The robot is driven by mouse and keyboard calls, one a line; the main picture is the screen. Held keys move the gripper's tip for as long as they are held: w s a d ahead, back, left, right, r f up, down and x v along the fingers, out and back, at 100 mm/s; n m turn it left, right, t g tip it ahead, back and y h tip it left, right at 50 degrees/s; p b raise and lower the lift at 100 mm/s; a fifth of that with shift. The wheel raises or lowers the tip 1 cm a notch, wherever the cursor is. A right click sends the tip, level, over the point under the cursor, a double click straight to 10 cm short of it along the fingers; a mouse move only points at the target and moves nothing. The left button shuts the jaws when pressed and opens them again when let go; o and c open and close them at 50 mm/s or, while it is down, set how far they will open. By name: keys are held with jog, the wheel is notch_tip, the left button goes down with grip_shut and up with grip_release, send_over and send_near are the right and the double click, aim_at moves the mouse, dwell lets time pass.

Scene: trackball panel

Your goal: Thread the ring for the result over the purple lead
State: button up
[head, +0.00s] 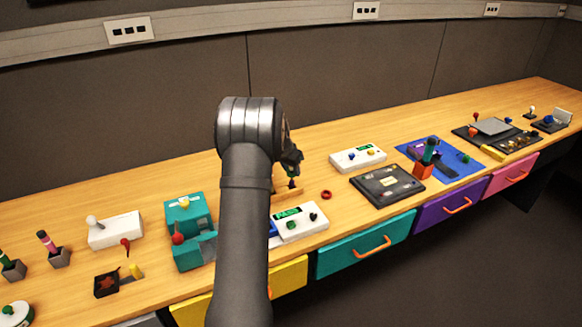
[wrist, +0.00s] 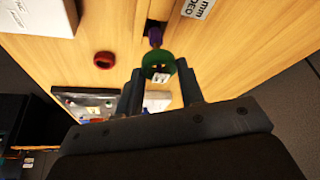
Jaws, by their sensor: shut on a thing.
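My gripper (wrist: 160,75) is shut on a green ring-like piece (wrist: 174,66), which sits between the two fingertips in the wrist view. A purple piece (wrist: 155,37), likely the purple lead, shows just beyond the green piece, close to it or overlapping it in the picture. I cannot tell whether the ring is around the lead or only in front of it. In the head view my gripper (head: 291,166) is above the wooden bench, partly hidden behind my arm. A red ring (wrist: 103,59) lies apart on the bench; it also shows in the head view (head: 326,194).
A white box with a green display (head: 300,222) stands near the bench's front edge. A dark flat unit (head: 388,185) and another white box (head: 358,158) are to the right. A teal device (head: 188,219) stands left of my arm. Bare bench surrounds the red ring.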

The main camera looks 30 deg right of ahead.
aim_at(291, 181)
jog(key=shift+f, duration=2.15)
jog(key=o, duration=1)
jog(key=shift+o, duration=0.5)
jog(key=o, duration=0.3)
jog(key=shift+o, duration=0.2)
jog(key=shift+r, duration=0.15)
jog(key=shift+r, duration=5.9)
